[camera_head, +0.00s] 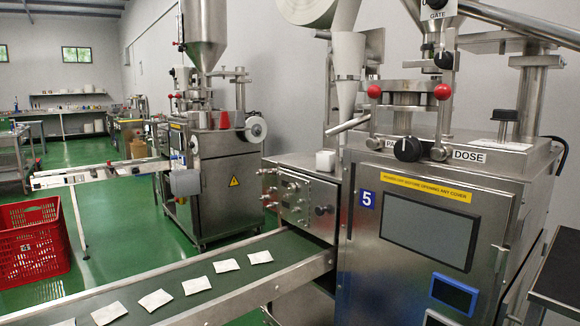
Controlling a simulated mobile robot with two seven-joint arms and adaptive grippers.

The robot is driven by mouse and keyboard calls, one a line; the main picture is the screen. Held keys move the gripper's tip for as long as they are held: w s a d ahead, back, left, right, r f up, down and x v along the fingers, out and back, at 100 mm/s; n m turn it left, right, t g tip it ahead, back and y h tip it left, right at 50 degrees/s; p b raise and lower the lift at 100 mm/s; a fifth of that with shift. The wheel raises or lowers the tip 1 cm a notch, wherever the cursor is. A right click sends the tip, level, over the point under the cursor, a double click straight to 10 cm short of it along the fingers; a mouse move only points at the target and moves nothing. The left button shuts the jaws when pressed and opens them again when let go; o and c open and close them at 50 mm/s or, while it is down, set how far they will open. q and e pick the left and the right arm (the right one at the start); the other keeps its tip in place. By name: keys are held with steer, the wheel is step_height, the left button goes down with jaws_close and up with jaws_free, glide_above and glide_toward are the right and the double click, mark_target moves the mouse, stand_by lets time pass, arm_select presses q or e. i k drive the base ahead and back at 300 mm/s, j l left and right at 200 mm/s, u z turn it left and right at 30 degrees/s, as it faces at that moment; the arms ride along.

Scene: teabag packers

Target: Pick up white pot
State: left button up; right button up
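A small white block-like object (326,162), possibly the white pot, stands on the flat steel top (290,160) of the low box beside the large machine. It is too small to tell whether it is open or hollow. No other clear white pot shows nearby. Neither of my grippers is in view.
The packing machine (430,215) marked 5 fills the right, with red-knobbed levers (407,91) on top. A conveyor (200,285) carrying several white teabags crosses the front. A red crate (32,240) stands on the green floor at left. A second machine (225,170) stands behind.

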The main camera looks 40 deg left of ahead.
mark_target(325, 161)
steer(key=u, duration=0.9)
